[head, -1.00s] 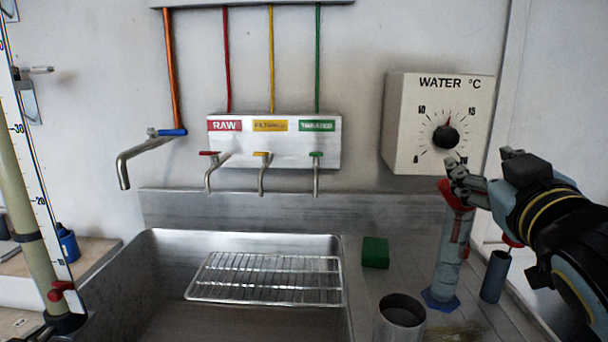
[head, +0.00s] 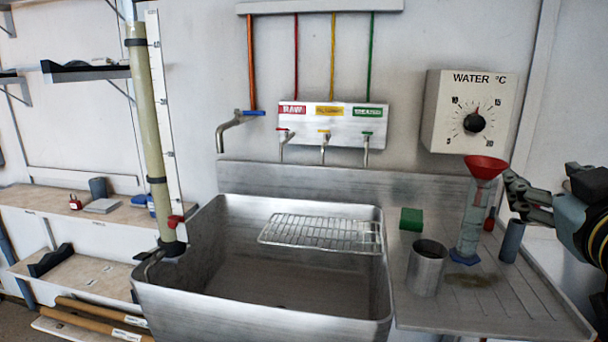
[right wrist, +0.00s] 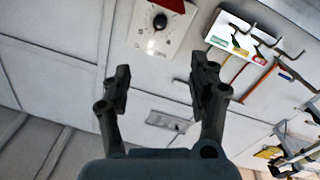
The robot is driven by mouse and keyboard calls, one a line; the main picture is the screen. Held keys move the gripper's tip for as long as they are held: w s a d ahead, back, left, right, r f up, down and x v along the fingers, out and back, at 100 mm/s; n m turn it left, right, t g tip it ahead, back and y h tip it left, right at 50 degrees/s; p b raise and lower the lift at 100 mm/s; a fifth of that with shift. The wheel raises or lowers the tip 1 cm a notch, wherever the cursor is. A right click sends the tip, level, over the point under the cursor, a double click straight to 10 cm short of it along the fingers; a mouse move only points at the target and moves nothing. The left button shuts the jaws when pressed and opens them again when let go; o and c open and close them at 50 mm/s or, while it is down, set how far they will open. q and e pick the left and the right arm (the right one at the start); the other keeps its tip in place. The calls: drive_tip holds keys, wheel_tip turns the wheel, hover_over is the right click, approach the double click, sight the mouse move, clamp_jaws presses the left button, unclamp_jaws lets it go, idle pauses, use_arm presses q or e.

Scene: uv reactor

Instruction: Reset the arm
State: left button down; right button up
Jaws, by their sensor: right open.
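My right gripper (head: 525,195) is at the right edge of the head view, just right of a clear cylinder (head: 472,222) with a red funnel (head: 485,167) on top. The right wrist view shows the same gripper (right wrist: 160,90) with its two fingers spread apart and nothing between them. Past the fingers there are the wall and the water temperature dial box (right wrist: 160,25). In the head view that dial box (head: 470,112) hangs on the wall above the cylinder. My left gripper is not in view.
A steel sink (head: 150,295) with a wire rack (head: 320,233) fills the middle. A metal cup (head: 427,268), a green sponge (head: 411,219) and a small blue-grey tube (head: 511,241) stand on the drainboard (head: 500,312). A tall tube with a ruler (head: 150,110) stands left of the sink.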

drive_tip(key=s+f+g+y, duration=0.2)
drive_tip(key=s+f+g, duration=0.5)
drive_tip(key=f, duration=0.7)
drive_tip(key=s+a+f+g+y, duration=0.1)
drive_tip(key=s+a+f+g, duration=0.2)
drive_tip(key=s, duration=0.4)
drive_tip(key=s+a+f+g+y, duration=0.2)
drive_tip(key=s+f+g, duration=0.1)
drive_tip(key=s+f, duration=0.3)
drive_tip(key=s+d+f+g+b, duration=0.1)
drive_tip(key=s+f, duration=0.1)
drive_tip(key=f, duration=1.1)
drive_tip(key=s+d+f+g, duration=0.1)
drive_tip(key=f, duration=1.2)
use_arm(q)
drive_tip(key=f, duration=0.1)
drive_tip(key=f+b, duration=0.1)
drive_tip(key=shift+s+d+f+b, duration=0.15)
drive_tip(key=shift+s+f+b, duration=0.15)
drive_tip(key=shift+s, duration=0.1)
use_arm(e)
drive_tip(key=s+d+f+g, duration=0.1)
drive_tip(key=s+f, duration=1.7)
drive_tip(key=s, duration=0.1)
drive_tip(key=shift+d+f+m, duration=0.25)
drive_tip(key=shift+d+m, duration=0.05)
